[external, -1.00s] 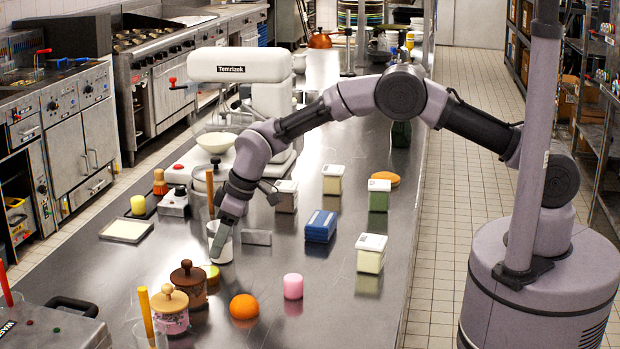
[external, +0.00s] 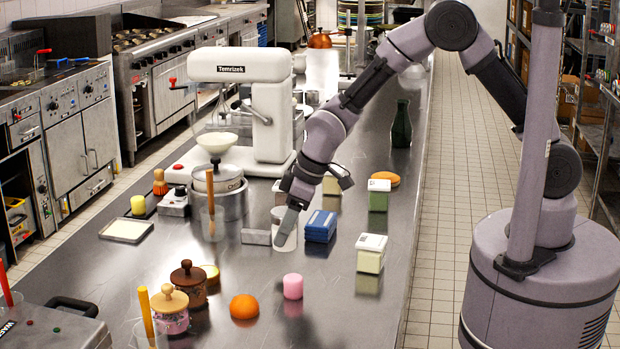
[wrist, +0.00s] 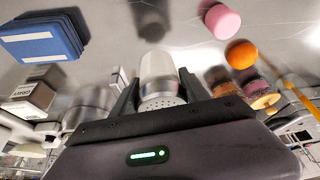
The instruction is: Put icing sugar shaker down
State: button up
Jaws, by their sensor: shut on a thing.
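The icing sugar shaker (external: 293,240) is a pale, whitish cylinder over the middle of the steel counter, left of the blue boxes. My gripper (external: 287,226) reaches down over it and is shut on it, partly hiding it in the external view. In the wrist view the shaker (wrist: 158,68) sits between the two dark fingers of my gripper (wrist: 161,90), with its perforated top towards the camera. It looks about upright. A dark reflection lies on the steel just beyond its base. I cannot tell whether the base touches the counter.
Blue boxes (external: 321,226) stand close right of the shaker, and a small grey block (external: 256,237) close left. A pink cylinder (external: 293,286), an orange (external: 244,307) and a brown jar (external: 188,284) stand nearer the front. The counter (external: 345,310) is bare at front right.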

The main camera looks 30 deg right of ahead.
jog(key=shift+s+d, duration=0.2)
jog(key=shift+d, duration=0.2)
jog(key=d+r+n+g+b, duration=0.3)
jog(key=d+r+n+b, duration=0.2)
jog(key=n+b, duration=0.3)
jog(key=shift+n+g+y, duration=0.3)
jog(key=shift+n+y, duration=0.1)
jog(key=shift+n, duration=0.1)
notch_tip(320, 180, down, 10)
jog(key=b, duration=0.3)
jog(key=shift+r, duration=0.1)
jog(key=shift+f+b, duration=0.2)
jog(key=shift+b, duration=0.1)
jog(key=o, duration=1.5)
jog(key=shift+r, duration=0.1)
